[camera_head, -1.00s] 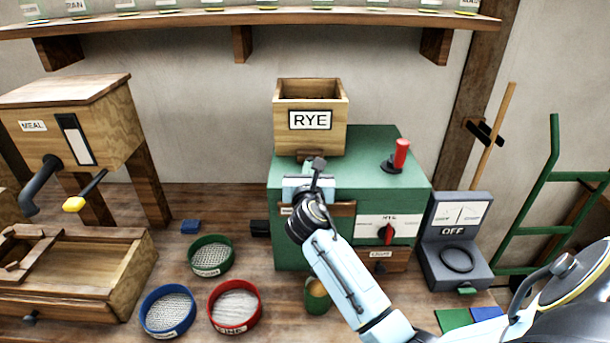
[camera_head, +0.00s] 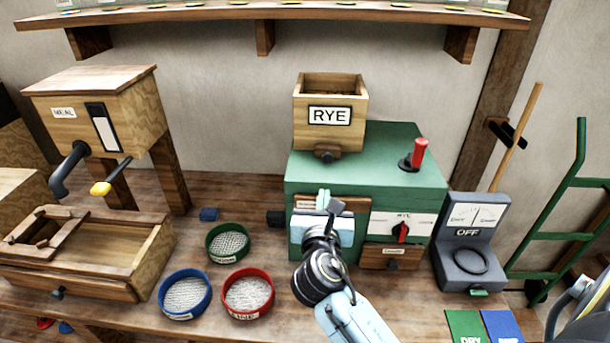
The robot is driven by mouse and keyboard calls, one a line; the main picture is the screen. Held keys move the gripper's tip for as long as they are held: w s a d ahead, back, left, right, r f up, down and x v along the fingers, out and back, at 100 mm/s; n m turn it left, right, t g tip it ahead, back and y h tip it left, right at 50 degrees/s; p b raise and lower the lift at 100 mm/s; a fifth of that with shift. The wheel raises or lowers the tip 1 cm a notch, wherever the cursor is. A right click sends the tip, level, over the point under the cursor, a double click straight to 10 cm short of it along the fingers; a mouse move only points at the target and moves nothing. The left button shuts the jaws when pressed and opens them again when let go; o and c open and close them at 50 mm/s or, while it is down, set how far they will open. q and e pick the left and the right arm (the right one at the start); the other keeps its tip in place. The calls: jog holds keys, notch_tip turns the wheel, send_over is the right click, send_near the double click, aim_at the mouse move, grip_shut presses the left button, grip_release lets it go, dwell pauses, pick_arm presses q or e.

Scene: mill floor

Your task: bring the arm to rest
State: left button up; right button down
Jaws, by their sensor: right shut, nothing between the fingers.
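My right arm reaches up from the bottom right in the head view. Its gripper (camera_head: 328,216) is shut and empty, in front of the left part of the green mill (camera_head: 350,168). It hides part of the mill's front; I cannot tell whether it touches the mill. The wooden RYE hopper (camera_head: 330,125) sits on top of the mill, above and apart from the gripper. My left gripper is not in view.
A red lever (camera_head: 420,153) stands on the mill. Green, blue and red round sieves (camera_head: 248,293) lie to the left, near a wooden tray (camera_head: 150,260). A grey OFF device (camera_head: 468,258) stands right, with green and blue cards (camera_head: 502,326) before it.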

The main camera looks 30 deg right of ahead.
jog(key=s+a+f+m+g+y, duration=0.2)
jog(key=s+f+m+g+y, duration=0.3)
jog(key=s+f+m, duration=0.8)
jog(key=s+a+f+m+g+y, duration=0.2)
jog(key=s+a+m+g+y, duration=0.4)
jog(key=s+m, duration=0.6)
notch_tip(320, 180, down, 30)
jog(key=a+m+b, duration=0.1)
jog(key=b, duration=0.4)
jog(key=s+d+f+g+b, duration=0.1)
jog(key=s+d+f+b, duration=0.2)
jog(key=s+f, duration=1.4)
jog(key=shift+f+g+h+b, duration=0.3)
jog(key=shift+f+g+b, duration=0.1)
jog(key=shift+f+b, duration=0.3)
